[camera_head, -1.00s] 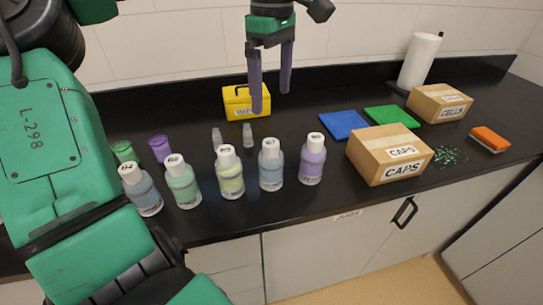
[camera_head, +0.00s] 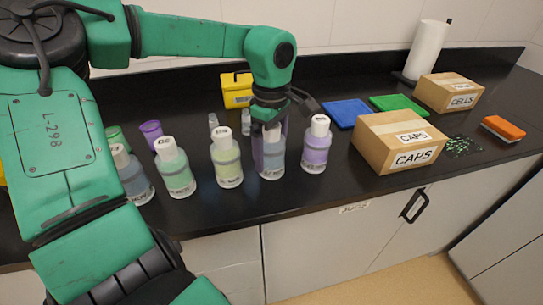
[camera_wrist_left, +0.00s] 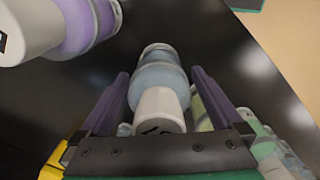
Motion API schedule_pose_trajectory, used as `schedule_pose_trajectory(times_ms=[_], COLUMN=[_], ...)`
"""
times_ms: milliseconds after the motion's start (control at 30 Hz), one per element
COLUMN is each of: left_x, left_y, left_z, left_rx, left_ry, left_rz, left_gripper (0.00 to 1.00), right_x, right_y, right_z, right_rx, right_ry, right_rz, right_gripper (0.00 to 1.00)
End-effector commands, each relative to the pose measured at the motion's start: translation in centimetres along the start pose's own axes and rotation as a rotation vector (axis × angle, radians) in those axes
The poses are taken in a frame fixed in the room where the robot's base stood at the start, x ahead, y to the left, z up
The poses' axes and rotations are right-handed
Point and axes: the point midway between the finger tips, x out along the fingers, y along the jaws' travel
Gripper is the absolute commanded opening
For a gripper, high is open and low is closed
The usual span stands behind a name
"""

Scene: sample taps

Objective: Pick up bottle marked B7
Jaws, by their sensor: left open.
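My left gripper (camera_head: 271,150) is open and points down over the blue-grey bottle (camera_head: 272,165), fourth from the left in the row. Its purple fingers stand on either side of this bottle. In the left wrist view the bottle (camera_wrist_left: 160,78) lies between the open fingers (camera_wrist_left: 161,72), with visible gaps beside its white cap. The cap has a dark mark that I cannot read clearly, so I cannot confirm B7. My right gripper is not in view.
A purple bottle (camera_head: 315,150) stands close on the right. A yellow-green bottle (camera_head: 227,165), a green bottle (camera_head: 175,173) and another blue-grey bottle (camera_head: 134,182) stand to the left. A CAPS box (camera_head: 385,150) sits farther right. The counter front is clear.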

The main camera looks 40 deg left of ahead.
Motion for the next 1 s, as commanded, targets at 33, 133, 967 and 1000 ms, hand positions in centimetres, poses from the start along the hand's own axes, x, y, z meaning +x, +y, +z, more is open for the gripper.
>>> schedule_pose_trajectory(times_ms=[33, 133, 967, 1000], left_x=[0.3, 0.4, -2.9, -4.0], left_y=[0.0, 0.0, 0.1, 0.2], left_z=[0.0, 0.0, 0.0, 0.0], left_rx=[0.000, 0.000, -0.002, -0.003], left_ry=[0.000, 0.000, -0.002, 0.000], left_rz=[-0.001, 0.000, 0.006, 0.007], left_gripper=[1.00, 1.00, 0.01, 0.01], right_x=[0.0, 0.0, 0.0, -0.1], right_y=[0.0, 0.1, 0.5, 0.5], right_z=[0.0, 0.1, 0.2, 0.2], right_rx=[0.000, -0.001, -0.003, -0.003], right_ry=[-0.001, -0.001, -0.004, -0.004], right_rz=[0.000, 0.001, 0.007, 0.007], right_gripper=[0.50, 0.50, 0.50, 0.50])
